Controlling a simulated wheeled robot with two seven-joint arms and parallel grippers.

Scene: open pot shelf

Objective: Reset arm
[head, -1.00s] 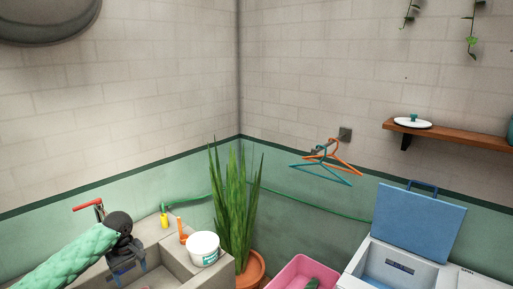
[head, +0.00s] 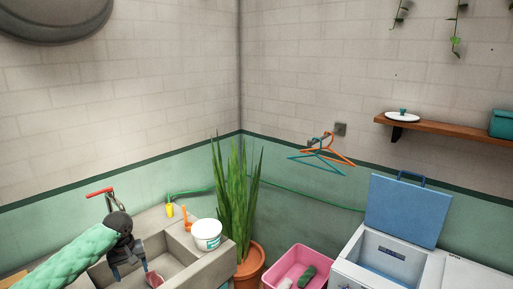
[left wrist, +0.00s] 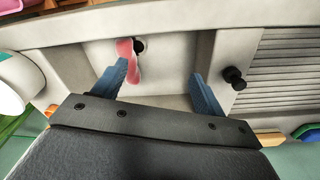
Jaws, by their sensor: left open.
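My left gripper (head: 131,272) is at the lower left of the head view, its arm in a green quilted sleeve. It hangs over the concrete sink (head: 222,266), fingers pointing down. In the left wrist view, its two blue fingers (left wrist: 160,80) stand wide apart with nothing between them that I can see gripped. A small pink and red item (head: 154,280) lies in the sink; it also shows in the left wrist view (left wrist: 127,52), beside the left finger's tip. Whether they touch cannot be told. My right gripper is not in view.
A white tub (head: 206,236) stands on the sink's rim near a yellow bottle (head: 170,210) and a red-handled tap (head: 100,193). A potted plant (head: 236,210), pink basin (head: 298,268) and white chest with open blue lid (head: 408,212) are to the right.

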